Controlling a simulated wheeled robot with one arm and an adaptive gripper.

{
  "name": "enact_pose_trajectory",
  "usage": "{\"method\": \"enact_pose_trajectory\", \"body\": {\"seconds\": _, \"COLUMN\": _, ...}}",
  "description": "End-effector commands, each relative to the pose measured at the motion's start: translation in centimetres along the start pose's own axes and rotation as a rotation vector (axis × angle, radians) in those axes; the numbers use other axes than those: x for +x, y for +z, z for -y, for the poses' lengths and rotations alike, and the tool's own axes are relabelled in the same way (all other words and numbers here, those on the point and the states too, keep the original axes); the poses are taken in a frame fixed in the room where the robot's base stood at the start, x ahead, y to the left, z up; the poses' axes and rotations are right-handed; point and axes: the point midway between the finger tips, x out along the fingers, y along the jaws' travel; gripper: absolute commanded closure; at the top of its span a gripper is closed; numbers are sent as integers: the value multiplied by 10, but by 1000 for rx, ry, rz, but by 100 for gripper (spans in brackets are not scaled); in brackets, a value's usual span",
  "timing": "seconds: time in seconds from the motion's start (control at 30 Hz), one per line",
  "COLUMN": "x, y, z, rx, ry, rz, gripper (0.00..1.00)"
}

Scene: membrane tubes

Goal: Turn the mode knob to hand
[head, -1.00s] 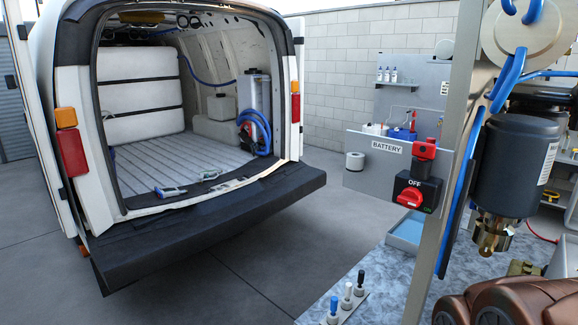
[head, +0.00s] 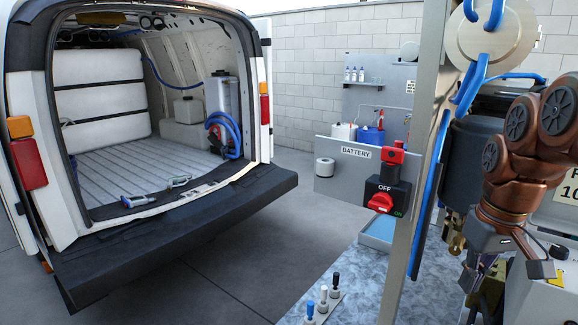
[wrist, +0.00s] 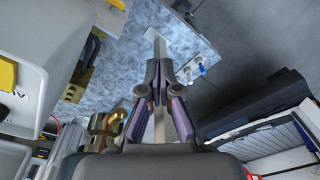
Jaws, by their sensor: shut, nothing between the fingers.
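My gripper (wrist: 158,70) is shut and empty in the wrist view, its fingertips together over the grey mottled surface. In the head view my arm hangs at the right and the fingers are hard to make out. I cannot identify the mode knob for certain. In the wrist view a pale box (wrist: 28,60) at the left edge carries a cut-off label starting "AU" and a yellow part (wrist: 7,72), apart from my fingers. A pale box with a yellow patch also shows in the head view (head: 530,295), partly hidden by my arm.
A red battery switch (head: 381,202) marked OFF sits on a panel left of the upright post (head: 408,180). A dark cylinder (head: 474,140) stands behind my arm. Small toggles (head: 323,298) sit on the mottled bench. An open white van (head: 32,100) is at left.

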Motion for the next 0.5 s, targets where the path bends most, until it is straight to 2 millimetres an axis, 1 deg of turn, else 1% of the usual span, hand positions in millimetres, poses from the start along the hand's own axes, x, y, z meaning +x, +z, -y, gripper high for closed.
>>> {"method": "enact_pose_trajectory", "body": {"seconds": 0.03, "x": -12, "y": -9, "z": -17, "rx": 14, "ry": 3, "rz": -18, "gripper": 100}}
{"method": "enact_pose_trajectory", "body": {"seconds": 0.17, "x": -36, "y": -23, "z": -59, "rx": 41, "ry": 11, "rz": -59, "gripper": 100}}
{"method": "enact_pose_trajectory", "body": {"seconds": 0.2, "x": -44, "y": -26, "z": -72, "rx": 52, "ry": 14, "rz": -70, "gripper": 100}}
{"method": "enact_pose_trajectory", "body": {"seconds": 0.37, "x": -70, "y": -30, "z": -128, "rx": 101, "ry": 32, "rz": -113, "gripper": 100}}
{"method": "enact_pose_trajectory", "body": {"seconds": 0.4, "x": -74, "y": -28, "z": -140, "rx": 113, "ry": 34, "rz": -118, "gripper": 100}}
{"method": "enact_pose_trajectory", "body": {"seconds": 0.5, "x": -87, "y": -24, "z": -168, "rx": 143, "ry": 47, "rz": -140, "gripper": 100}}
